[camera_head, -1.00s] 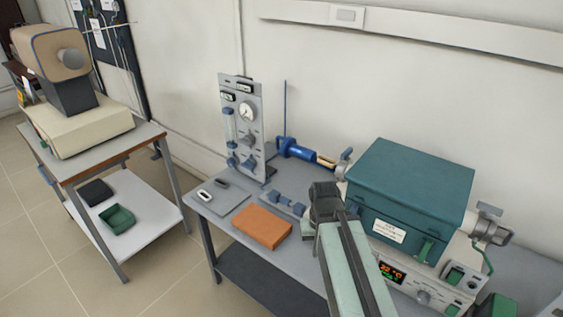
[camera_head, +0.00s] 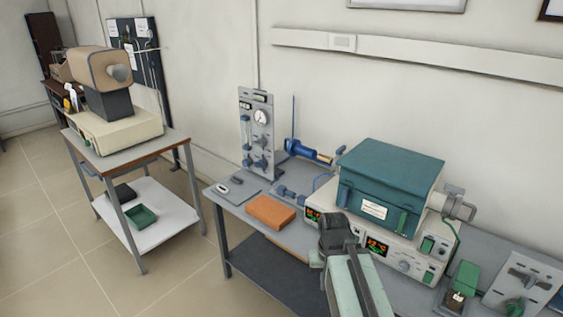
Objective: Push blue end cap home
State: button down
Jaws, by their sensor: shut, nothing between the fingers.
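The blue end cap (camera_head: 301,149) appears to be the blue cylinder at the back of the bench, lying roughly level with a brass-coloured part at its right end. Whether the cap is seated on anything cannot be told at this size. My arm rises from the bottom edge, ending in a dark joint in front of the furnace's control panel (camera_head: 377,247). My gripper's fingers do not show. No part of my arm visibly touches the cap.
An upright gauge panel (camera_head: 257,130) stands left of the cap. An orange block (camera_head: 271,211) and a grey plate (camera_head: 232,190) lie at the bench's front left. Small blue fittings (camera_head: 290,193) lie behind the block. A separate cart (camera_head: 145,215) stands further left, with open floor between.

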aim_at(294, 148)
jog(key=u, duration=0.1)
jog(key=i, duration=0.85)
jog(key=u, duration=1)
jog(key=i, duration=0.9)
jog(key=u, duration=0.35)
jog(key=k, duration=0.75)
jog(key=u, duration=0.2)
jog(key=i, duration=0.75)
jog(key=z, duration=0.05)
